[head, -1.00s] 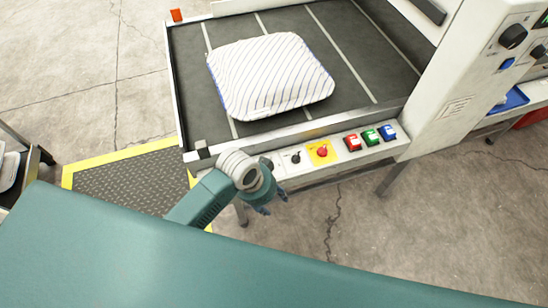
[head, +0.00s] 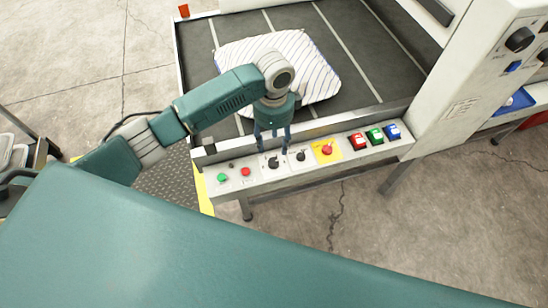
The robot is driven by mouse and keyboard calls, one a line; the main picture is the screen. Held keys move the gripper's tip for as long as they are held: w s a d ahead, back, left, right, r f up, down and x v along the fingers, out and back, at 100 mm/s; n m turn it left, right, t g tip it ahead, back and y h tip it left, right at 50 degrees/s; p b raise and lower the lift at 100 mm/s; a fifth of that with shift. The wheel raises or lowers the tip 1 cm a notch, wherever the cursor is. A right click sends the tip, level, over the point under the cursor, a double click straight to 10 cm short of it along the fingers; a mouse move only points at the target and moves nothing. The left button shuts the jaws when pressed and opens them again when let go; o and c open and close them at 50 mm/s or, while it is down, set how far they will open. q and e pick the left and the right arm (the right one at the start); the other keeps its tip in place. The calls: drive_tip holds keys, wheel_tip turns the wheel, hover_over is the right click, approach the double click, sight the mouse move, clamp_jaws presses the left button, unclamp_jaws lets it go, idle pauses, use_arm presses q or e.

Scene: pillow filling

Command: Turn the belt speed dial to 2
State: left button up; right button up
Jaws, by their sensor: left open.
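Two black dials, the left one (head: 273,162) and the right one (head: 301,156), sit on white plates on the conveyor's front control panel (head: 225,197). Their markings are too small to read, so I cannot tell which is the belt speed dial or where it points. My left gripper (head: 272,146) is open, fingers pointing down, just above and behind the left black dial. Its fingertips are spread to either side of that dial; I cannot tell whether they touch the panel. My right gripper is not in view.
Left on the panel are a green button (head: 222,177) and a red button (head: 245,171). To the right are a red knob on yellow (head: 327,149) and red, green and blue switches (head: 375,136). A striped pillow (head: 315,65) lies on the dark belt (head: 375,70), partly behind my arm.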

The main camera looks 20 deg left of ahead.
sight(274, 161)
use_arm(q)
wheel_tip(274, 161, down, 10)
drive_tip(key=shift+f+p, duration=0.2)
drive_tip(key=shift+p, duration=0.2)
drive_tip(key=shift+c, duration=0.5)
drive_tip(key=c, duration=1.1)
